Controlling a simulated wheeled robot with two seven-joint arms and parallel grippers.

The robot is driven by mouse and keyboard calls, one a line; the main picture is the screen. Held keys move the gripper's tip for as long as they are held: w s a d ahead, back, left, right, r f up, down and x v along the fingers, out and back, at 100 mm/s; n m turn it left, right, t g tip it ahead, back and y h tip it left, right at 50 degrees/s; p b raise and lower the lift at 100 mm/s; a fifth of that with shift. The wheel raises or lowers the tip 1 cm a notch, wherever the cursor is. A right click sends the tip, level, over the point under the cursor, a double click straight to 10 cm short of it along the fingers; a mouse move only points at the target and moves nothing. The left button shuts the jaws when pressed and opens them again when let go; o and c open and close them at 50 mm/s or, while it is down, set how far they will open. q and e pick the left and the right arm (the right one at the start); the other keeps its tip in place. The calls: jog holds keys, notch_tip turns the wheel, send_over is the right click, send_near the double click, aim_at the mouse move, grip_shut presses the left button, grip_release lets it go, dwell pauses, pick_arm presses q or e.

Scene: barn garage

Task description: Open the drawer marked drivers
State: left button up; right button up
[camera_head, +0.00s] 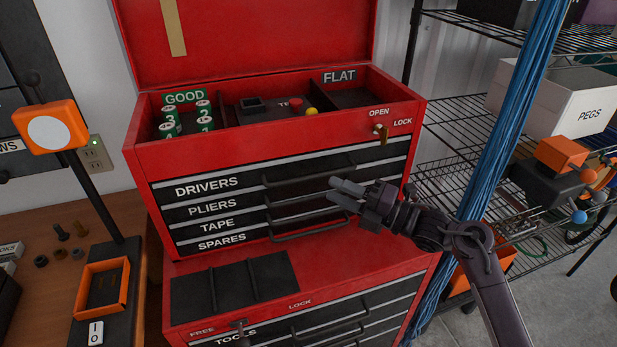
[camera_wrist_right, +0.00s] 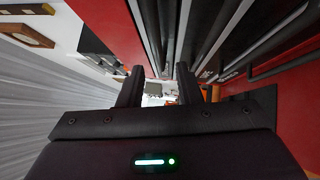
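The drawer marked drivers (camera_head: 207,187) is the top one of the stacked drawers in the red tool chest (camera_head: 290,150), and its front looks flush with the others. Its dark bar handle (camera_head: 310,175) runs across the front. My right gripper (camera_head: 338,192) is in front of the drawer fronts, near the right part of the handles; whether it touches one cannot be told. Its two fingers are apart with nothing between them, as the right wrist view (camera_wrist_right: 160,88) also shows. A brass key (camera_head: 381,133) sits in the lock beside the words OPEN and LOCK. My left gripper is not in view.
The chest's lid (camera_head: 245,40) is up. A lower red cabinet (camera_head: 225,262) juts out under the chest. A wire shelf (camera_head: 465,110) with a white PEGS box (camera_head: 545,100) and a hanging blue cable bundle (camera_head: 510,110) stand right. A wooden bench (camera_head: 50,215) is left.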

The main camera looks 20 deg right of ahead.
aim_at(308, 178)
jog(key=p+x, duration=0.3)
jog(key=x, duration=0.4)
jog(key=shift+r, duration=0.15)
jog(key=shift+w+a, duration=0.2)
jog(key=shift+a, duration=0.05)
grip_shut()
